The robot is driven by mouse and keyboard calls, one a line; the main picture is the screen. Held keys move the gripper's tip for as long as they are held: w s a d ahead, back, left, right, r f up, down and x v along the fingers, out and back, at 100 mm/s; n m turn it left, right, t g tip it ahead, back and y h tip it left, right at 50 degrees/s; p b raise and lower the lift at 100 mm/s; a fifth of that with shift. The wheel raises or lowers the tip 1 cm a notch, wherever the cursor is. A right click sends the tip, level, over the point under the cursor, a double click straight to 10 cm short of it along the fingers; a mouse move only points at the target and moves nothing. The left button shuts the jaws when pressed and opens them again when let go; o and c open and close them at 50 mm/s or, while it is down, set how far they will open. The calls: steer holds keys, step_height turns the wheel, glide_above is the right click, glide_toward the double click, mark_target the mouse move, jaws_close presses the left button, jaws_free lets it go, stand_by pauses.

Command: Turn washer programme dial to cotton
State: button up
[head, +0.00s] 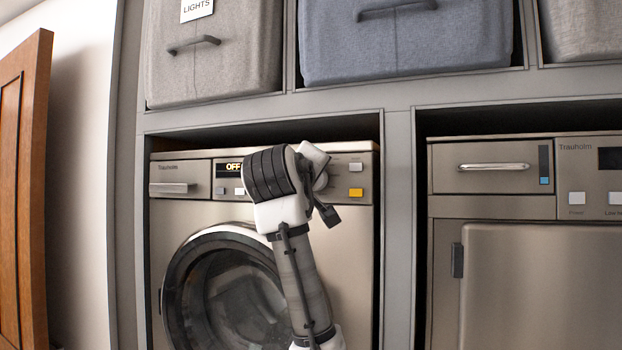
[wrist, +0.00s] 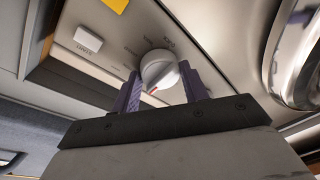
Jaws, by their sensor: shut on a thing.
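The washer (head: 345,240) stands in the left bay, and its display (head: 231,168) reads OFF. The programme dial (wrist: 158,66) is a round light-grey knob with a raised grip bar and a red mark near one end. Printed programme labels surround it, too small to read surely. My gripper (wrist: 160,71) is shut on the dial, one purple finger on each side. In the head view my arm and wrist reach up in front of the washer panel and hide most of the dial and the fingers.
A yellow button (head: 355,192) and a pale button (head: 355,167) sit right of my wrist on the panel. The washer's round door (head: 180,285) is below left. A second appliance (head: 495,207) stands right, past a grey divider (head: 398,220). Fabric bins (head: 410,45) fill the shelf above.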

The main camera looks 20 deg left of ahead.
steer(key=shift+m, duration=0.3)
steer(key=shift+f+m+t+h+b, duration=0.15)
steer(key=shift+m+t+b, duration=0.2)
steer(key=shift+m, duration=1.5)
steer(key=shift+r+m+t+h+b, duration=0.15)
steer(key=shift+m+t+b, duration=0.15)
steer(key=shift+m, duration=1.55)
steer(key=shift+f, duration=0.1)
steer(key=o, duration=1)
steer(key=shift+s, duration=0.1)
